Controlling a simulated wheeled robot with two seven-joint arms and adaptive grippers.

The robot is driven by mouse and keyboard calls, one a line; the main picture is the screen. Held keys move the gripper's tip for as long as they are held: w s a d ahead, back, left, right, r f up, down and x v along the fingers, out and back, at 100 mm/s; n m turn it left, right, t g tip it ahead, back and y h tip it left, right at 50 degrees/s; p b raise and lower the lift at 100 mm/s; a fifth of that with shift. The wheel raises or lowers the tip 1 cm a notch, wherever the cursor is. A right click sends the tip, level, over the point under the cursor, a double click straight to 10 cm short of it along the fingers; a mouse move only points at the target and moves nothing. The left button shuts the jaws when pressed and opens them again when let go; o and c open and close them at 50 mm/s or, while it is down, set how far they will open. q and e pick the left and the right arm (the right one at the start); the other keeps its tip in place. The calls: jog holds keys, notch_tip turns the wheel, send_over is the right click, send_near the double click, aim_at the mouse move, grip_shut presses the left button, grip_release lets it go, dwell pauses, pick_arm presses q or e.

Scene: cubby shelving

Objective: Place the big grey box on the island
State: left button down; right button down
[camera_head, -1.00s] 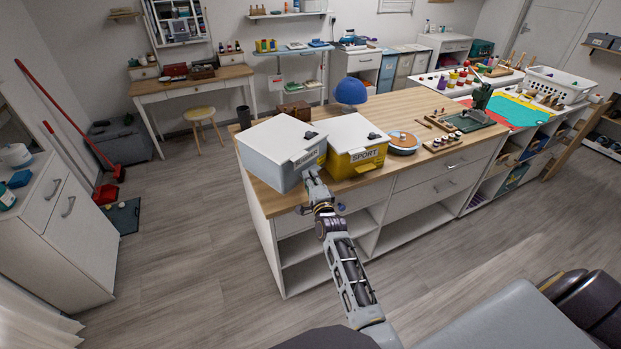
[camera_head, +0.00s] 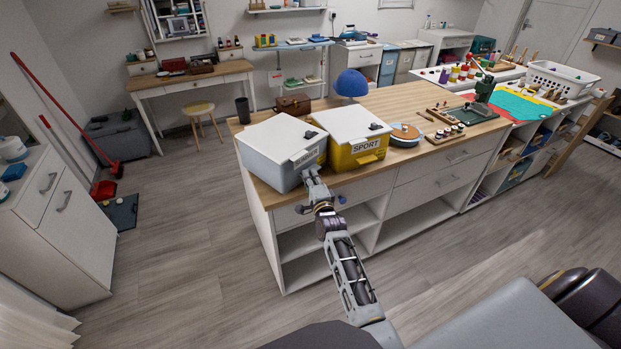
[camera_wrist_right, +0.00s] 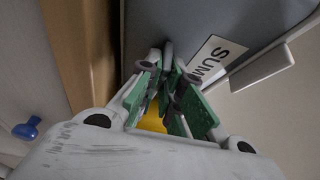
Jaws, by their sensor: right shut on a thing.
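The big grey box (camera_head: 268,160), with a white lid and a white label, is at the left end of the wooden-topped island (camera_head: 410,103). It looks upright, over the top near the left front corner; I cannot tell whether its base fully rests there. My right gripper (camera_head: 311,174) is at the box's front right side, shut on it. In the right wrist view, the fingers (camera_wrist_right: 168,90) meet at the grey box (camera_wrist_right: 200,22) beside its label; the exact contact is partly hidden. My left gripper is not in view.
A yellow box (camera_head: 352,152) labelled SPORT stands close to the right of the grey box. A blue dome (camera_head: 350,83) and a brown case (camera_head: 293,104) are behind. A round wood-topped thing (camera_head: 405,134) and small items lie further right.

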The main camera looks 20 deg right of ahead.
jog(key=shift+f+b, duration=0.3)
dwell(0.9)
jog(key=c, duration=1.5)
grip_release()
jog(key=shift+f, duration=0.3)
jog(key=s+a, duration=0.1)
jog(key=s, duration=1.1)
jog(key=shift+a, duration=0.35)
